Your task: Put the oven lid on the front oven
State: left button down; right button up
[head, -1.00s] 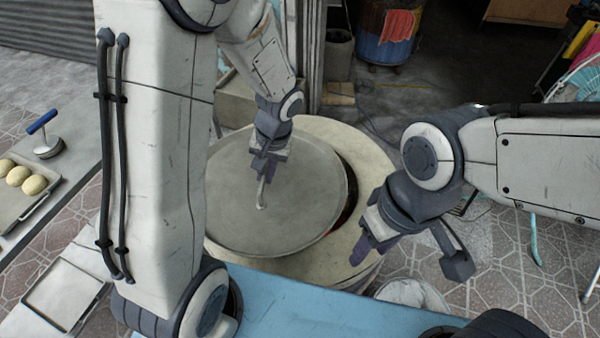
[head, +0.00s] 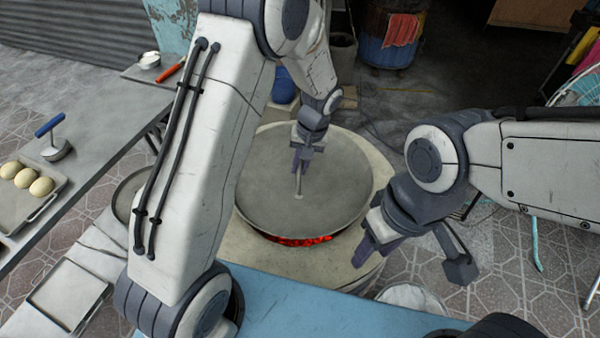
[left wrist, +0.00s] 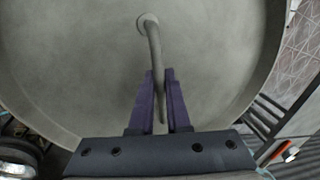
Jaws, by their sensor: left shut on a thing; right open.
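The oven lid (head: 262,190) is a wide round grey disc with a curved handle at its middle. It lies over much of the mouth of the round, pale front oven (head: 245,252). Glowing red coals show in a gap along its near edge. My left gripper (head: 300,162) is shut on the lid's handle; in the left wrist view the fingers (left wrist: 160,100) sit on both sides of the handle (left wrist: 153,45). I cannot tell whether the lid touches the rim. My right gripper (head: 372,245) is open and empty beside the oven's near right side.
A table (head: 110,130) at the left carries a tray (head: 52,195) with dough balls and a blue-handled tool (head: 52,140). A blue barrel (head: 390,35) stands at the back. A blue surface (head: 300,305) lies in front of the oven.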

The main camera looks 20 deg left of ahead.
pick_arm(q)
notch_tip(320, 180, down, 3)
jog(key=shift+f+p, duration=0.1)
jog(key=shift+p, duration=0.25)
jog(key=shift+f, duration=0.4)
jog(key=c, duration=1.3)
grip_release()
jog(key=shift+f, duration=0.2)
jog(key=o, duration=0.4)
jog(key=shift+r, duration=0.15)
